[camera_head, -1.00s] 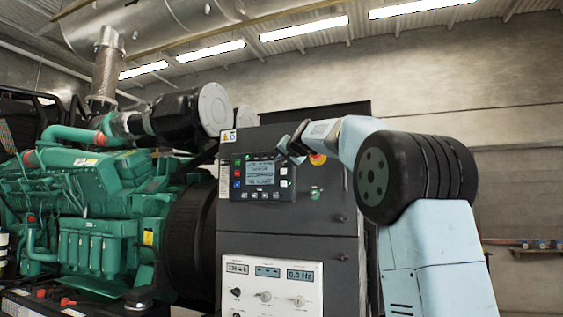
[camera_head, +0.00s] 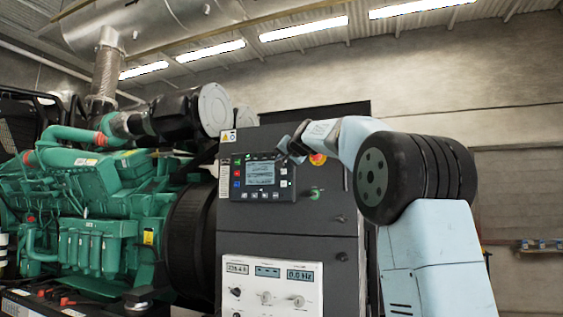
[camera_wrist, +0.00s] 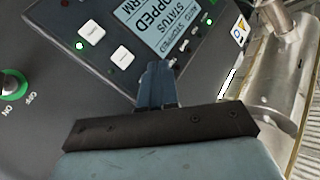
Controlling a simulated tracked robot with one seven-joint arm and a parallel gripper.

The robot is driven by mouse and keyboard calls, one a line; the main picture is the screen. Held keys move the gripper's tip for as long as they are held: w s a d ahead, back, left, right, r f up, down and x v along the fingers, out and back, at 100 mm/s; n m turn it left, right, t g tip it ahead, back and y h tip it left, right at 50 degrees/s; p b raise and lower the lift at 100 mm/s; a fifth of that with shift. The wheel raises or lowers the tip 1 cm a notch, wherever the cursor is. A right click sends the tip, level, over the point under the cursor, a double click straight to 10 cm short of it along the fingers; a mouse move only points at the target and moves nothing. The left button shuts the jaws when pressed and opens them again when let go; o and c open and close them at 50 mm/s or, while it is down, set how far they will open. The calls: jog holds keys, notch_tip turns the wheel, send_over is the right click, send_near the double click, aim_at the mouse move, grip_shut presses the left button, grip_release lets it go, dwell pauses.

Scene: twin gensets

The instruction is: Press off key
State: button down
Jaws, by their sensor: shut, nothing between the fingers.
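The dark control unit (camera_head: 262,178) with its lit screen is on the front of the grey cabinet. In the wrist view the screen (camera_wrist: 170,25) shows the words STATUS and STOPPED. Two white keys (camera_wrist: 122,57) sit beside it, with a lit green lamp (camera_wrist: 79,45) near one. Coloured keys, including a red one (camera_head: 237,171), line the unit's left side in the head view. I cannot read which key is marked off. My gripper (camera_wrist: 156,68) is shut and empty, its tips over the unit near the screen's edge. Contact cannot be told. It also shows in the head view (camera_head: 291,151).
A red emergency button (camera_head: 317,158) is close beside my gripper. A green rotary switch (camera_wrist: 12,85) marked ON and OFF is below it on the cabinet (camera_head: 290,225). A white meter panel (camera_head: 270,285) is lower down. The green engine (camera_head: 90,200) stands at left.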

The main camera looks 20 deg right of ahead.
jog(key=shift+w+d, duration=0.2)
jog(key=shift+d, duration=0.05)
jog(key=shift+w+d+r, duration=0.1)
jog(key=shift+w+d, duration=0.15)
jog(key=shift+w, duration=0.1)
dwell(1.0)
jog(key=shift+s+a, duration=0.55)
jog(key=shift+s, duration=0.15)
jog(key=shift+s, duration=0.1)
jog(key=s+a, duration=0.2)
jog(key=s, duration=0.1)
jog(key=s+a, duration=0.1)
jog(key=shift+s+a, duration=0.25)
jog(key=shift+s, duration=0.15)
dwell(0.9)
